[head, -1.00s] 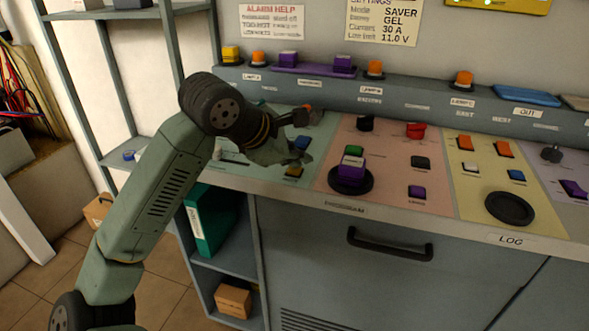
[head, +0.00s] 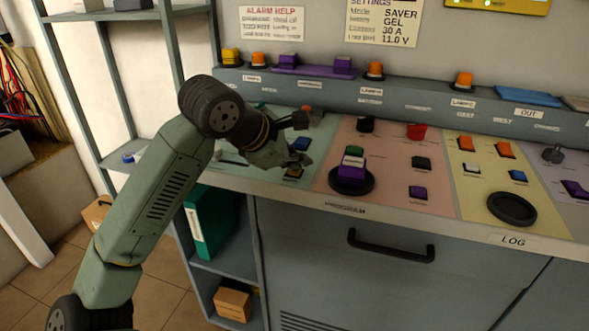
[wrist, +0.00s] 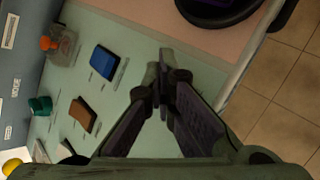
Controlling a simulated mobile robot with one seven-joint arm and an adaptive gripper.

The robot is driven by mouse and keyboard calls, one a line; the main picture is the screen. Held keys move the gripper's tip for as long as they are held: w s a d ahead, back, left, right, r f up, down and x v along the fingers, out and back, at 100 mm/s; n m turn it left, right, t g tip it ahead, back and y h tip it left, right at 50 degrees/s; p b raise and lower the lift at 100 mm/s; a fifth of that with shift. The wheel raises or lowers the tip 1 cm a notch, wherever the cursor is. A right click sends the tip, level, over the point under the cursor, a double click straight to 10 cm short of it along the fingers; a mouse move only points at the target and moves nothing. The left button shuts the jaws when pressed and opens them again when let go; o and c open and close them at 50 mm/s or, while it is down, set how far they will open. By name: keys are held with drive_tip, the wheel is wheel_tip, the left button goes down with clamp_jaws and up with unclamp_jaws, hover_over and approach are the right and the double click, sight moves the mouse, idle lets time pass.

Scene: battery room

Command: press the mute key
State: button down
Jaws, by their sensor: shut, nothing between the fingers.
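No label reading "mute" can be made out in either view. My gripper (head: 303,160) is shut and empty, its fingertips low over the front of the pale green panel (head: 325,128).
An orange button under a clear cover (wrist: 57,45) and a teal knob (wrist: 40,105) stand on the green panel. The pink panel (head: 390,165) carries a purple-topped block on a black disc (head: 351,180). The desk's front edge runs close to my gripper.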

sight(297, 173)
drive_tip(key=shift+r+p, duration=0.3)
drive_tip(key=shift+r, duration=0.5)
drive_tip(key=shift+r+p, duration=1.2)
drive_tip(key=shift+r, duration=1.35)
